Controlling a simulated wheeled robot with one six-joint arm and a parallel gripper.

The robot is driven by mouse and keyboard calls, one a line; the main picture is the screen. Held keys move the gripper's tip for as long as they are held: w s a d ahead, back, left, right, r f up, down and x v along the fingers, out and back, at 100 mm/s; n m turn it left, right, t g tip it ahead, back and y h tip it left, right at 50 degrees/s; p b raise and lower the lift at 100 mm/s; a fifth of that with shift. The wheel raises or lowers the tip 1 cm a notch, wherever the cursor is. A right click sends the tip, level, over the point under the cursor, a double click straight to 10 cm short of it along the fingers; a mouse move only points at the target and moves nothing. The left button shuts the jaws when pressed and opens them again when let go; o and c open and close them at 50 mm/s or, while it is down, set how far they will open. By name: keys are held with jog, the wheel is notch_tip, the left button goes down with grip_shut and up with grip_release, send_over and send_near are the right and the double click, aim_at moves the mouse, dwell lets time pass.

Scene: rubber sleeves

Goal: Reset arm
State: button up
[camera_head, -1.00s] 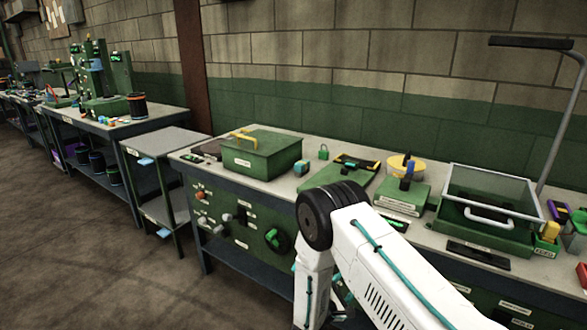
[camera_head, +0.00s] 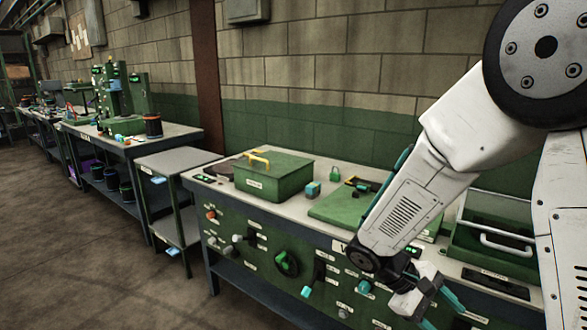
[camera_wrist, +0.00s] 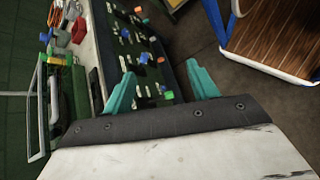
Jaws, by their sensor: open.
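My white arm (camera_head: 410,205) reaches across the right side of the head view, bent with its forearm slanting down to the left. My gripper (camera_head: 440,310) is at the lower right, in front of the workbench's front panel. In the wrist view my gripper (camera_wrist: 160,88) shows two teal fingers spread wide apart with nothing between them. The bench's control panel (camera_wrist: 140,50), with several coloured knobs, lies beyond the fingers.
The workbench (camera_head: 215,182) holds a green box (camera_head: 275,178) with a yellow handle, and a clear-lidded green case (camera_head: 490,225) beside my arm. A grey side table (camera_head: 180,160) stands to the left. Open floor (camera_head: 90,270) lies at left. A wood-topped surface (camera_wrist: 275,35) shows in the wrist view.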

jog(key=s+a+r+m+t+y, duration=0.3)
jog(key=s+r+m+t+y, duration=0.3)
jog(key=s+r, duration=1)
jog(key=shift+s+a+y, duration=0.2)
jog(key=shift+s+y, duration=0.1)
jog(key=shift+y, duration=1.5)
jog(key=shift+r, duration=0.1)
